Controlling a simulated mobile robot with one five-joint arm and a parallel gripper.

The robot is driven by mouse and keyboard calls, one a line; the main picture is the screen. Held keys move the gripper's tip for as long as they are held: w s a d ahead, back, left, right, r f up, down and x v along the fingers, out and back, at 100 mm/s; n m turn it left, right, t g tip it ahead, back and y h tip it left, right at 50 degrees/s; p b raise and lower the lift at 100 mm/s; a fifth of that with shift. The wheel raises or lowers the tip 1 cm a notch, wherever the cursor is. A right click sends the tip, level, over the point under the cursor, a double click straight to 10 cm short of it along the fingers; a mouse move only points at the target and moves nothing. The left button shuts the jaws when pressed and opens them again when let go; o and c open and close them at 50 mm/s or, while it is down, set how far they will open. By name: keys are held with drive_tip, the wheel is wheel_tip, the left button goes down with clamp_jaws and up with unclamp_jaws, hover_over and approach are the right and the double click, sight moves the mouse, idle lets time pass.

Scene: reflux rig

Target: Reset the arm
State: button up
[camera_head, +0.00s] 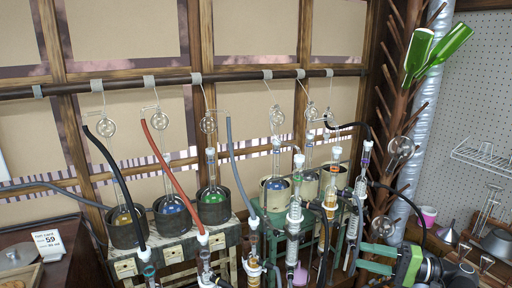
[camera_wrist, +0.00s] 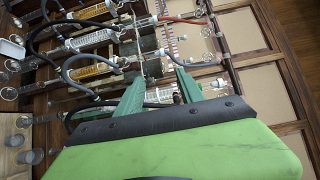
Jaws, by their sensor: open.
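My gripper (camera_head: 364,256) is at the lower right in the head view, its green fingers pointing left toward the glassware. In the wrist view my gripper (camera_wrist: 160,76) shows two green fingers spread apart. A clear glass condenser (camera_wrist: 160,94) shows between the fingers; I cannot tell how far beyond them it is. In the head view, three flasks sit in dark pots on the left stand: a yellowish one (camera_head: 122,216), a blue one (camera_head: 171,206) and a green one (camera_head: 212,194).
A wooden stand (camera_head: 185,246) and a green stand (camera_head: 262,214) carry the pots. Upright condensers (camera_head: 294,215) and hoses crowd the space left of my gripper. A branched wooden rack (camera_head: 392,110) holds green bottles (camera_head: 449,45). A pink cup (camera_head: 428,215) stands at right.

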drive_tip(key=s+a+f+n+g+h+b, duration=0.1)
drive_tip(key=a+f+n+g+h+b, duration=0.6)
drive_tip(key=a+f, duration=1.85)
wheel_tip(320, 180, down, 10)
drive_tip(key=d+f+m+g+h+b, duration=0.1)
drive_tip(key=d+m+h+b, duration=0.1)
drive_tip(key=h+b, duration=0.4)
drive_tip(key=w+d+t+h, duration=0.1)
drive_tip(key=d+h, duration=0.2)
drive_tip(key=d, duration=0.6)
drive_tip(key=shift+w+d+f+h, duration=0.25)
drive_tip(key=shift+w+f+h, duration=0.05)
drive_tip(key=shift+f, duration=0.15)
